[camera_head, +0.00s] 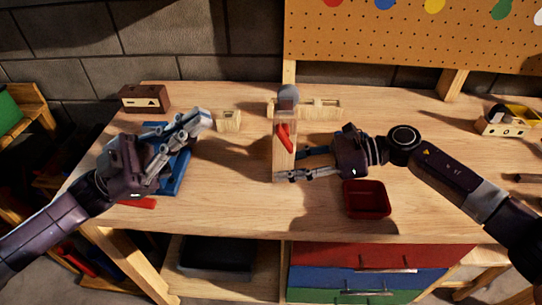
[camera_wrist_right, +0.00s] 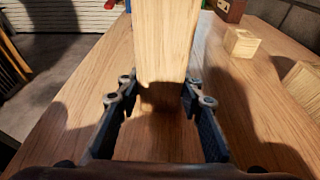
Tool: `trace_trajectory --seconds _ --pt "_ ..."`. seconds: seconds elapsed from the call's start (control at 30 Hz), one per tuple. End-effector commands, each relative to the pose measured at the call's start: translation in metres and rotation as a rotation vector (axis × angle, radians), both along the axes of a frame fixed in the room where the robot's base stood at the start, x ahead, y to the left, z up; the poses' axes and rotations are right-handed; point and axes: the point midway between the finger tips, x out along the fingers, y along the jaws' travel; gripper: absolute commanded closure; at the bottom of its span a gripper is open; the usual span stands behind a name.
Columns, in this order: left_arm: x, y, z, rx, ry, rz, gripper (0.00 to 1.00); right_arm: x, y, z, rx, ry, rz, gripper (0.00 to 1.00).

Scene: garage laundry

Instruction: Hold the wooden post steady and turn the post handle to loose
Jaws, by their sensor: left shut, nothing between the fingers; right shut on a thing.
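The wooden post (camera_head: 284,163) stands upright near the middle of the workbench, with a grey rounded top (camera_head: 288,96). A red handle (camera_head: 284,137) sits on its upper face, slightly tilted. My right gripper (camera_head: 289,164) comes from the right and is shut on the lower part of the post. The right wrist view shows the post (camera_wrist_right: 167,40) between the fingers of my right gripper (camera_wrist_right: 158,88). My left gripper (camera_head: 203,117) is shut and empty, above the blue tray and left of the post, apart from the handle.
A blue tray (camera_head: 178,176) lies under my left gripper. A red bin (camera_head: 366,199) stands right of the post, near the front edge. Small wooden blocks (camera_head: 228,120) and a brown box (camera_head: 145,98) are behind. A pegboard (camera_head: 420,35) rises at the back.

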Motion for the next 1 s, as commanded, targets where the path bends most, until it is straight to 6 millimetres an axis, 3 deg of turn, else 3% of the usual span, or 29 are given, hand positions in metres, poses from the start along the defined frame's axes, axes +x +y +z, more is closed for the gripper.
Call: trace_trajectory --seconds 0.07,0.3,0.5,0.6,0.73,1.0 --pt "0.0 0.006 0.001 -0.097 0.188 -0.043 1.0 0.0 0.0 0.0 -0.001 0.0 0.0 0.79" --pt "0.011 0.002 -0.076 -0.395 1.047 -0.363 1.0 0.0 0.0 0.0 0.0 0.0 0.0 0.79" --pt "0.004 -0.004 -0.14 -0.666 1.593 -0.577 1.0 0.0 0.0 0.0 -0.001 0.0 0.0 0.79" --pt "-0.001 -0.008 -0.161 -0.766 1.757 -0.645 1.0 0.0 0.0 0.0 0.0 0.0 0.0 0.79" --pt "-0.005 -0.01 -0.176 -0.841 1.866 -0.692 1.0 0.0 0.0 0.0 0.0 0.0 0.0 0.79" --pt "0.016 -0.03 -0.166 -0.86 1.885 -0.71 1.0 0.0 0.0 0.0 0.0 0.0 0.001 0.79"
